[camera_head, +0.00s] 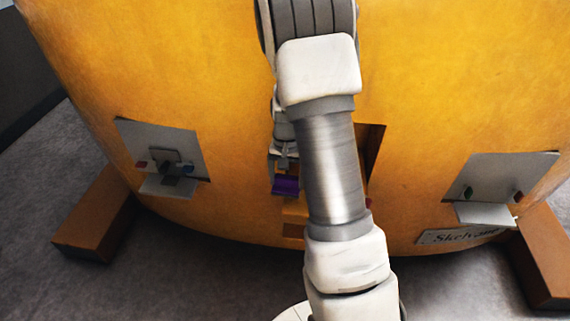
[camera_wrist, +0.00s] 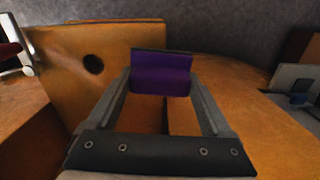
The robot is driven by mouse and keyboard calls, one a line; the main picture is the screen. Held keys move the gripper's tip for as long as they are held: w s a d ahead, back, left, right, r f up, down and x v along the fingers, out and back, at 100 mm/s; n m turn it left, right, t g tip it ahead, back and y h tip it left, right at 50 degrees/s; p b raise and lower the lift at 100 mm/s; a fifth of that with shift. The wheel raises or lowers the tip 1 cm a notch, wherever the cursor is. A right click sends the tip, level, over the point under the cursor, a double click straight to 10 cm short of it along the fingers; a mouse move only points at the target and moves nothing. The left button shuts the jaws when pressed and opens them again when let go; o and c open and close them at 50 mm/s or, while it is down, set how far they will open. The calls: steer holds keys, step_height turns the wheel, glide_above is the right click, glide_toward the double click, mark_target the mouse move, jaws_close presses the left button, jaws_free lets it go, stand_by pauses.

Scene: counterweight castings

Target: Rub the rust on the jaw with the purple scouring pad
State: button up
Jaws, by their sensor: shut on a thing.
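My gripper (camera_wrist: 161,80) is shut on the purple scouring pad (camera_wrist: 162,70), which spans its two fingertips in the wrist view. In the head view the pad (camera_head: 286,186) shows just left of my arm, in front of the yellow casting. In the wrist view a yellow plate with a round hole (camera_wrist: 72,62), apparently a cheek of the jaw, stands left of and beyond the pad. I cannot make out a clear rust patch. My arm hides much of the recess (camera_head: 374,150) in the head view. I cannot tell whether the pad touches the casting.
The large yellow casting (camera_head: 420,90) fills the head view. Grey brackets with small coloured parts stand out at left (camera_head: 185,140) and right (camera_head: 510,175). Brown blocks lie at its foot, left (camera_head: 95,225) and right (camera_head: 540,255). A red-ended metal part (camera_wrist: 12,50) is at the wrist view's left edge.

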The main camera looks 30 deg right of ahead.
steer(key=shift+r+p, duration=1.35)
steer(key=shift+r, duration=0.9)
